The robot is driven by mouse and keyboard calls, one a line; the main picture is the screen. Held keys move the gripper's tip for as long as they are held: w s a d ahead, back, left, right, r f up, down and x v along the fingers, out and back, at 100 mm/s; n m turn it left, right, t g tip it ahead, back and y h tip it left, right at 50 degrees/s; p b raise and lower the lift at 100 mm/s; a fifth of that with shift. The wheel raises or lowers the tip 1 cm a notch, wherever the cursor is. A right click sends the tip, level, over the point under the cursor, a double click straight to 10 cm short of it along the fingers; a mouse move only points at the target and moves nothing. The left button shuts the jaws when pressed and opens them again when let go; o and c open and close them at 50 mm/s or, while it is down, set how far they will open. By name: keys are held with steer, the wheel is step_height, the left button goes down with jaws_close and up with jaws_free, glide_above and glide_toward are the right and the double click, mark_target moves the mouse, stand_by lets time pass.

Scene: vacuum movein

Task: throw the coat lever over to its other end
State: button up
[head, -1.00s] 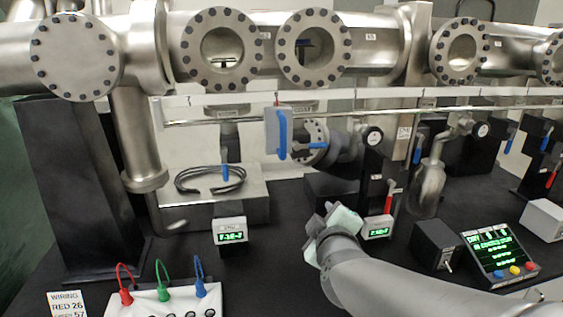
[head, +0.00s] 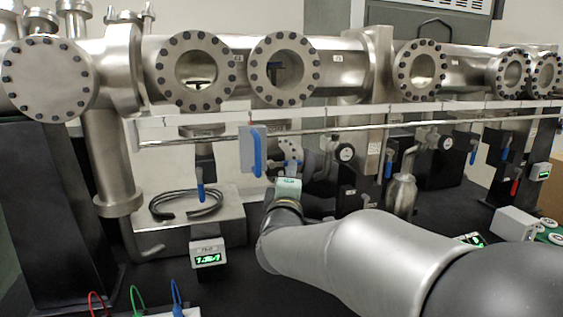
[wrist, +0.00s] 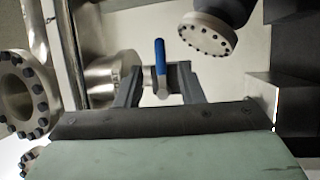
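In the wrist view a blue lever handle (wrist: 160,57) stands upright on a small metal valve, ahead of and between my gripper's fingers. My gripper (wrist: 158,88) is open, with a dark finger on each side, and nothing is visibly clamped. In the head view my gripper's pale green body (head: 289,186) is at the valve cluster behind the bench centre. My arm hides part of that area. No readable label shows which lever is the coat lever.
A box with a large blue handle (head: 257,152) hangs left of my gripper. A metal rail (head: 330,129) runs above. A display box (head: 208,252) stands front left.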

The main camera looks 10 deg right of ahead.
mark_target(285, 163)
steer(key=x, duration=0.6)
steer(key=shift+w+p, duration=0.4)
jaws_close()
